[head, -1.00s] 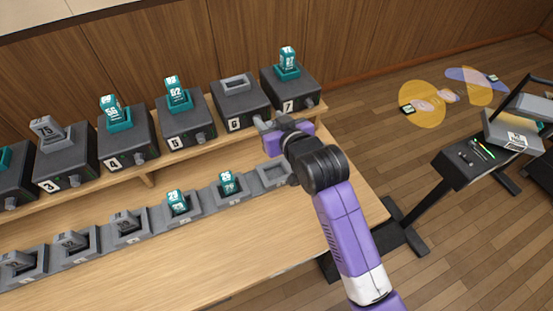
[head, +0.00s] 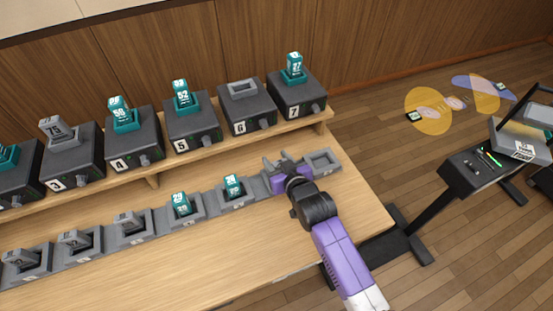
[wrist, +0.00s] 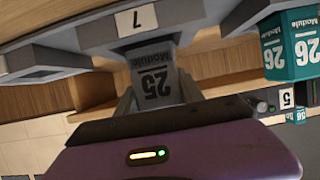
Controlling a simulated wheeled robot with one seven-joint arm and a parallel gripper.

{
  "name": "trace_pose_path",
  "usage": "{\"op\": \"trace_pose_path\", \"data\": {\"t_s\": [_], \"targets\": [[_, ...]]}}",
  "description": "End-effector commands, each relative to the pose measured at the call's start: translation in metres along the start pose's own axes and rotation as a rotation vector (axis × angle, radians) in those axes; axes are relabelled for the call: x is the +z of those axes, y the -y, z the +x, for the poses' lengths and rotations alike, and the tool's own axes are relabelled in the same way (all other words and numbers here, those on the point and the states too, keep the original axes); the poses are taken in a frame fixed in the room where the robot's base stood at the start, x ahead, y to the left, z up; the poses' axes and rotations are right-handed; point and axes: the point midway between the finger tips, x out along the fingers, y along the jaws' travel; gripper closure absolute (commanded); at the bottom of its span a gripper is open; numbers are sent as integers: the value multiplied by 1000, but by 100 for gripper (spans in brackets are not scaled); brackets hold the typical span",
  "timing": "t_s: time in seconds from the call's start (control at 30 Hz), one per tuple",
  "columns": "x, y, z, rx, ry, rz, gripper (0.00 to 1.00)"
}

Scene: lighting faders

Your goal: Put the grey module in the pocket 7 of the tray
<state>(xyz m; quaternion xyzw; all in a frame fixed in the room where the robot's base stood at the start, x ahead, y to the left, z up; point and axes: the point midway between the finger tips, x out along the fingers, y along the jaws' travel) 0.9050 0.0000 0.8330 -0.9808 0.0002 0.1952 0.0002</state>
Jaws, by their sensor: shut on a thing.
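The grey module (wrist: 155,75), marked 25, sits between my fingers in the wrist view. My gripper (head: 274,164) is shut on it over the tray's front row. The pocket 7 (wrist: 160,28), labelled 7, lies right at the module's end; I cannot tell how deep the module is in it. In the head view my gripper mostly hides this pocket and the module. The tray is a row of grey pockets; its rightmost pocket (head: 322,161) is empty.
A teal module 26 (head: 232,187) stands in the pocket left of my gripper and shows in the wrist view (wrist: 290,45). Several numbered dark units stand on the shelf behind; unit 6 (head: 246,112) has an empty grey socket, unit 7 (head: 297,99) holds a teal module. Bare tabletop lies in front.

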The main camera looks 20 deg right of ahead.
Motion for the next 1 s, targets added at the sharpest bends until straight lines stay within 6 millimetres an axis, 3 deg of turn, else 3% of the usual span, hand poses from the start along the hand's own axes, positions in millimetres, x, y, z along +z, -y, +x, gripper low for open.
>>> {"op": "trace_pose_path", "data": {"t_s": [0.33,0.37,0.43,0.47,0.87,1.0], "targets": [[4,0,2,0,-1,0,97],[3,0,1,0,0,0,49],[2,0,1,0,0,0,35],[2,0,1,0,0,0,33],[-3,0,-1,0,-1,0,33],[0,0,-19,0,0,-2,33]]}}
